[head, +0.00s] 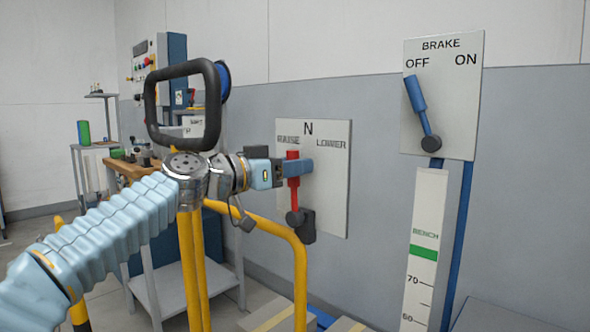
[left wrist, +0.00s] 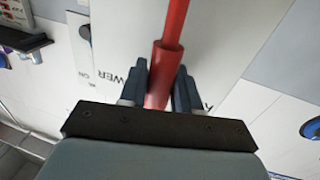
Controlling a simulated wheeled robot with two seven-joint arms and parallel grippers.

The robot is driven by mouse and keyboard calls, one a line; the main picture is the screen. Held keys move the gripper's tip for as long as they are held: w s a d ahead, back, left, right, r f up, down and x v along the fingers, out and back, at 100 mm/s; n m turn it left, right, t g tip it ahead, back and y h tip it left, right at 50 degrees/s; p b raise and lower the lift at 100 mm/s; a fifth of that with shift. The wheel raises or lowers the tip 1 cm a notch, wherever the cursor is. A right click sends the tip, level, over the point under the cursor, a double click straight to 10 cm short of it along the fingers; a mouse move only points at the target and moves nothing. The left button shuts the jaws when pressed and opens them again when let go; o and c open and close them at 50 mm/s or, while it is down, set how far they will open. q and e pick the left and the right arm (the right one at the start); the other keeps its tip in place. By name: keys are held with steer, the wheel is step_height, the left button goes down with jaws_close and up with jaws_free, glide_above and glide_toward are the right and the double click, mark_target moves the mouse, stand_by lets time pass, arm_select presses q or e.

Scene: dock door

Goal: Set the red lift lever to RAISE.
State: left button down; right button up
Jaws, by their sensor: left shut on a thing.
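The red lift lever (head: 294,196) is on a pale plate (head: 335,190) marked RAISE at left, N at top and LOWER at right. It stands about upright from its dark pivot, its top showing just right of the RAISE word, below and slightly left of N. My left gripper (head: 293,168) is shut around the lever's upper part and partly hides it. In the left wrist view the red handle (left wrist: 158,88) lies between the two fingers of the gripper (left wrist: 160,82). My right gripper is not in view.
A brake plate (head: 455,115) with a blue lever (head: 416,93) at OFF is on the wall at right, above a BENCH gauge (head: 420,270). Yellow rails (head: 299,275) stand below my left arm. A wooden workbench (head: 130,168) and a shelf are at left.

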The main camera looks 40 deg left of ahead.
arm_select(q)
steer(key=shift+w+a+f+n+t+b, duration=0.1)
steer(key=shift+a+f+n+t+b, duration=0.2)
steer(key=shift+a+n+b, duration=0.75)
steer(key=shift+w+a+f+n+t+b, duration=0.15)
steer(key=shift+a+f+n+b, duration=0.2)
steer(key=shift+a+n+b, duration=0.65)
steer(key=shift+s+a+f+n+t+b, duration=0.1)
steer(key=shift+a+f+n+t+b, duration=0.2)
steer(key=shift+a+n+b, duration=0.75)
steer(key=shift+d+n+p, duration=0.25)
steer(key=shift+n+p, duration=0.15)
steer(key=shift+p, duration=0.05)
steer(key=c, duration=0.9)
jaws_free()
steer(key=shift+f, duration=0.1)
steer(key=shift+c, duration=0.2)
steer(key=v, duration=1.3)
steer(key=shift+s, duration=0.4)
